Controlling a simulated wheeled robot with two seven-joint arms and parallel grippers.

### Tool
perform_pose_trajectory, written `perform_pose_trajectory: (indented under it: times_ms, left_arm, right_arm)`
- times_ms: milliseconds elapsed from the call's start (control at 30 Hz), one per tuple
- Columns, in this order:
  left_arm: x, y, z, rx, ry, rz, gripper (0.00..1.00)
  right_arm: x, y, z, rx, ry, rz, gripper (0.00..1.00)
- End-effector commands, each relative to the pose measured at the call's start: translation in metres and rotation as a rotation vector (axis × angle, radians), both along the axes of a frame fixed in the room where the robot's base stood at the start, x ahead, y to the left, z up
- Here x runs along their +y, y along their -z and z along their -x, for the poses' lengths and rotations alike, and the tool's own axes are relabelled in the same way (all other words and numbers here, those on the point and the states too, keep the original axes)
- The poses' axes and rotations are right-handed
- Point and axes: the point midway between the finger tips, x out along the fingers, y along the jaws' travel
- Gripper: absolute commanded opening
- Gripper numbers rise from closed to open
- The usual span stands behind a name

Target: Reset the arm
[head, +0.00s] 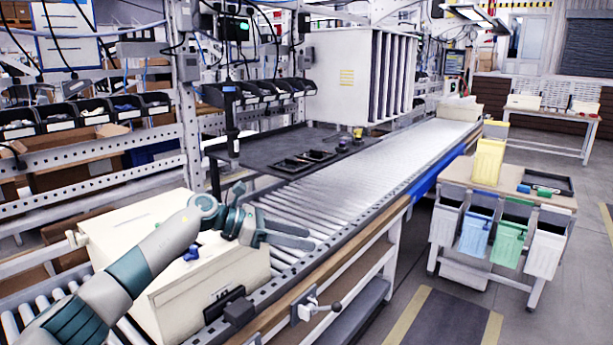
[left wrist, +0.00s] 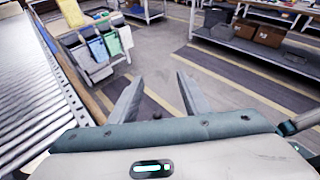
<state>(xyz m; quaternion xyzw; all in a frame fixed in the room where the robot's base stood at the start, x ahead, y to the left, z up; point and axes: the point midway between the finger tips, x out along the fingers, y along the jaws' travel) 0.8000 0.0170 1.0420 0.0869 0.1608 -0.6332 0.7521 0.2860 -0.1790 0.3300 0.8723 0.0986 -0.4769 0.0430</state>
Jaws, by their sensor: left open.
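My left arm comes in from the lower left of the head view. Its gripper (head: 290,236) is over the near part of the roller conveyor (head: 370,165), just right of a large cream box (head: 190,265). The fingers are apart with nothing between them. In the left wrist view the two fingers (left wrist: 158,98) stand apart and empty, with floor behind them. My right arm and gripper are not in view.
A black tray (head: 305,159) lies on a dark mat beside the conveyor. A table (head: 455,172) with hanging bins, including a blue bin (head: 476,232) and a green bin (head: 509,243), stands at right. Striped floor between is clear. Part bins line the left racks.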

Motion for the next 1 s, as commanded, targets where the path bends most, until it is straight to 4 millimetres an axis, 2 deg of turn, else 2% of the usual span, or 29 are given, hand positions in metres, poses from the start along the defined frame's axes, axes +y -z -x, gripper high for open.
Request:
perform_pose_trajectory:
  times_ms: [33, 100, 200, 300, 433, 667, 867, 1000]
  left_arm:
    - [-0.017, 0.007, 0.007, 0.036, -0.025, 0.084, 0.43]
    - [-0.034, 0.010, 0.013, 0.091, -0.076, 0.206, 0.43]
    - [-0.050, 0.012, 0.022, 0.184, -0.154, 0.380, 0.43]
    - [-0.056, 0.013, 0.029, 0.293, -0.241, 0.552, 0.43]
    - [-0.050, 0.019, 0.036, 0.452, -0.365, 0.767, 0.43]
    - [-0.008, 0.053, 0.050, 0.772, -0.618, 1.123, 0.43]
    - [0.046, 0.109, 0.075, 1.071, -0.869, 1.400, 0.43]
    - [0.086, 0.161, 0.106, 1.282, -1.066, 1.572, 0.43]
  right_arm:
    - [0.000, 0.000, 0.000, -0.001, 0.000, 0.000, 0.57]
    - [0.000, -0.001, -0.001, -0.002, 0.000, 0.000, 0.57]
    - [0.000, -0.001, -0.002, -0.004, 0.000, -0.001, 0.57]
    - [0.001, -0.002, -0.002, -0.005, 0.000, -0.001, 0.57]
    - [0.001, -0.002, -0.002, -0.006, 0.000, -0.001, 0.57]
    - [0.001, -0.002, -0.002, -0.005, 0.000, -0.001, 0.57]
    - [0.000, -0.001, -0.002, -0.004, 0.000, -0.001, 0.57]
    - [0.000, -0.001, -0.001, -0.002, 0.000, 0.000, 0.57]
